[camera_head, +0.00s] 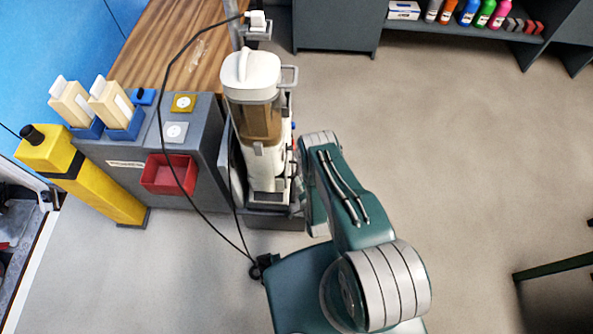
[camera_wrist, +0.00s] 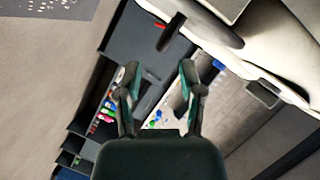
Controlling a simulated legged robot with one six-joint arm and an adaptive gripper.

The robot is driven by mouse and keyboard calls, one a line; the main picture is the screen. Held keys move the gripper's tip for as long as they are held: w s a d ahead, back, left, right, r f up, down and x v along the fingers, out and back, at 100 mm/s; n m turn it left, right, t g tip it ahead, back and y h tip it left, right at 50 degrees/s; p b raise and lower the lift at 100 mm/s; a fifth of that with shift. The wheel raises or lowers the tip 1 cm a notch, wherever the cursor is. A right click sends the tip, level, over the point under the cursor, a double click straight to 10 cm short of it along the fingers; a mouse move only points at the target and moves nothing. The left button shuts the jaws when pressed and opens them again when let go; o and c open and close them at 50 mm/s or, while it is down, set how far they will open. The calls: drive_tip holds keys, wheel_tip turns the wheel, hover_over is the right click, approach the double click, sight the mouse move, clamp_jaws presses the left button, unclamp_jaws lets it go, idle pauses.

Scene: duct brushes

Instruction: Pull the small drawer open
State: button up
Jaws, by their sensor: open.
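No small drawer can be made out with certainty in either view. A red open-topped box (camera_head: 169,175) is on the front of the grey cabinet (camera_head: 130,150) at left in the head view; I cannot tell whether it is a drawer. My gripper (camera_wrist: 160,72) is open and empty in the wrist view, with its two fingers spread. A dark bar with a red part (camera_wrist: 171,32) shows beyond the fingertips, apart from them. In the head view, my gripper is hidden.
A white upright machine with a clear canister (camera_head: 253,90) stands close beside my arm. A black cable hangs in front of the cabinet. A yellow post (camera_head: 100,190) stands at left. A shelf with bottles (camera_head: 467,12) is at the back right. The right floor is largely clear.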

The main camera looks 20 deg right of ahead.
sight(297, 171)
drive_tip(key=x, duration=0.6)
clamp_jaws()
